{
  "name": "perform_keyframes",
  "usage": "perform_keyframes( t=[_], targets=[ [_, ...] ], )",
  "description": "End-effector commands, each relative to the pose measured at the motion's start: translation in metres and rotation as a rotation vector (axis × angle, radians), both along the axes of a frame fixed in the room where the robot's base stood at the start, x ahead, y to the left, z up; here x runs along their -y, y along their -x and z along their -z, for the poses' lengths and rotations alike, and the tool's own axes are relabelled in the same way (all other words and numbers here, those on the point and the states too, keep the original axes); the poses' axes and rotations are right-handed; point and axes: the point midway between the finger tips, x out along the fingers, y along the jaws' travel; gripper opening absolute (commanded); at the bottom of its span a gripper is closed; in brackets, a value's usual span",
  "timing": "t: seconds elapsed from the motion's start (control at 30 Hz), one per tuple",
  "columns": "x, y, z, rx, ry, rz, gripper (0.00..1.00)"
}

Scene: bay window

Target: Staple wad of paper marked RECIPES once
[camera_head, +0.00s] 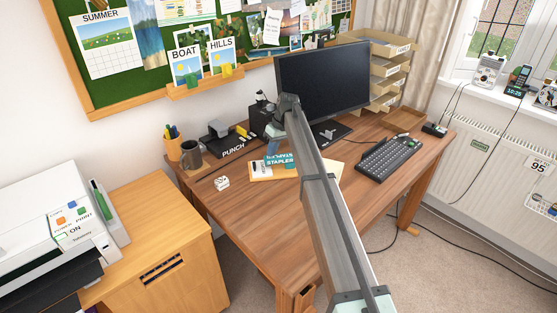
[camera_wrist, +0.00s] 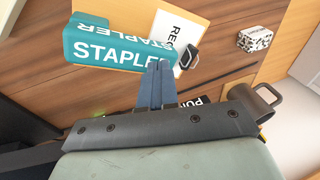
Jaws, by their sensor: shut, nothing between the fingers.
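The teal stapler (camera_head: 279,161), marked STAPLER, lies on a tan board (camera_head: 288,175) on the desk. It fills the upper left of the wrist view (camera_wrist: 108,50). White paper (camera_head: 257,168) lies beside it on the board. In the wrist view this paper (camera_wrist: 172,30) shows the letters "RE"; the rest is hidden, and I cannot tell whether its edge is inside the stapler. My gripper (camera_wrist: 157,64) is shut and empty, its fingertips close to the stapler's right end in the wrist view. I cannot tell whether they touch. In the head view the fingertips cannot be made out.
A punch (camera_head: 232,146), a grey mug (camera_head: 191,154) and a pen pot (camera_head: 172,138) stand at the desk's back left. A small patterned white block (camera_head: 222,183) lies left of the board. The monitor (camera_head: 322,85) and keyboard (camera_head: 390,156) are to the right. The front left desk is clear.

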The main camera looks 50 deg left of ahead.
Motion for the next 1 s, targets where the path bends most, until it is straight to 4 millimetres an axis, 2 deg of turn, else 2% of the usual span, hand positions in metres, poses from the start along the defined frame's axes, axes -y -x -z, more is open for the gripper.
perform_keyframes(
  t=[0.63,1.0],
  targets=[
    [-0.002,0.004,0.016,0.0,0.001,0.0,0.0],
    [-0.002,0.004,0.016,-0.001,0.002,-0.001,0.0]
  ],
)
